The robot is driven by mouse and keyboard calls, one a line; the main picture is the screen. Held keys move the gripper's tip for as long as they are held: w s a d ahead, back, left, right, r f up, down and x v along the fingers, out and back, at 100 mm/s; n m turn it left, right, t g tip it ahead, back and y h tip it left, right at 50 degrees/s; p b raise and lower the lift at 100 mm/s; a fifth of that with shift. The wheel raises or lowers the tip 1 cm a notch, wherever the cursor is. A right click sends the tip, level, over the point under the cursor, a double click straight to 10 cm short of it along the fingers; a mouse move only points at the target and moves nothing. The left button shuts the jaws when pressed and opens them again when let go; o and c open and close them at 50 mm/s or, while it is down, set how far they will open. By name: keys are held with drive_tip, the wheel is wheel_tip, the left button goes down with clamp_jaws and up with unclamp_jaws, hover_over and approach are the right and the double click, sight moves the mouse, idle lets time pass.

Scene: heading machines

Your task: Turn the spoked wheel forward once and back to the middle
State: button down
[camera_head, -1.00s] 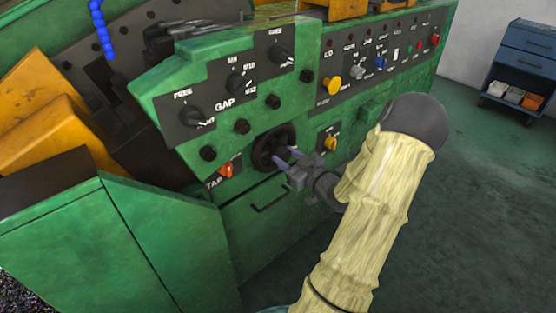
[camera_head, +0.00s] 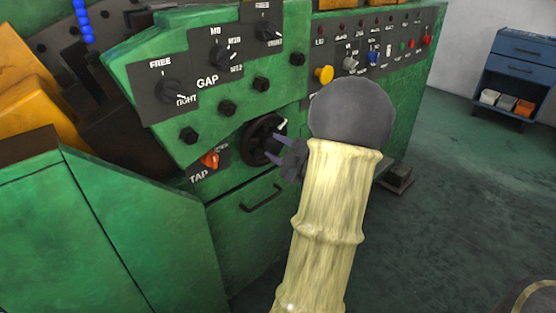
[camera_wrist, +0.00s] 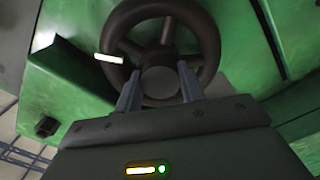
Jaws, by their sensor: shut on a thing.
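The dark spoked wheel (camera_head: 249,146) is on the front of the green machine, right of the orange TAP knob. In the wrist view the wheel (camera_wrist: 212,45) fills the upper middle, with its rim, spokes and round grey centre part visible. A white mark (camera_wrist: 108,58) sits at the rim's left side in that view. My gripper (camera_head: 272,148) reaches the wheel from the front right. In the wrist view its two fingers (camera_wrist: 159,88) lie on either side of the grey centre part, closed on the wheel. The exact contact is partly hidden.
The orange TAP knob (camera_head: 210,159) is close at left. Black bolts and the GAP panel (camera_head: 200,65) are above. A drawer handle (camera_head: 262,199) is below. A yellow button (camera_head: 323,75) is at upper right. A blue cart (camera_head: 520,70) stands far right beyond open floor.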

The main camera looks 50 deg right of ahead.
drive_tip(key=n+b, duration=0.3)
drive_tip(key=b, duration=0.2)
drive_tip(key=shift+f+n, duration=0.35)
drive_tip(key=shift+n, duration=0.05)
drive_tip(key=n+b, duration=0.3)
drive_tip(key=b, duration=0.2)
drive_tip(key=shift+n, duration=0.3)
drive_tip(key=n+b, duration=0.3)
drive_tip(key=b, duration=0.2)
drive_tip(key=shift+r+n, duration=0.15)
drive_tip(key=shift+n, duration=0.15)
drive_tip(key=shift+r+n+b, duration=0.1)
drive_tip(key=shift+n+b, duration=0.2)
drive_tip(key=shift+b, duration=0.1)
drive_tip(key=c, duration=0.9)
unclamp_jaws()
drive_tip(key=shift+r, duration=0.1)
drive_tip(key=shift+o, duration=0.2)
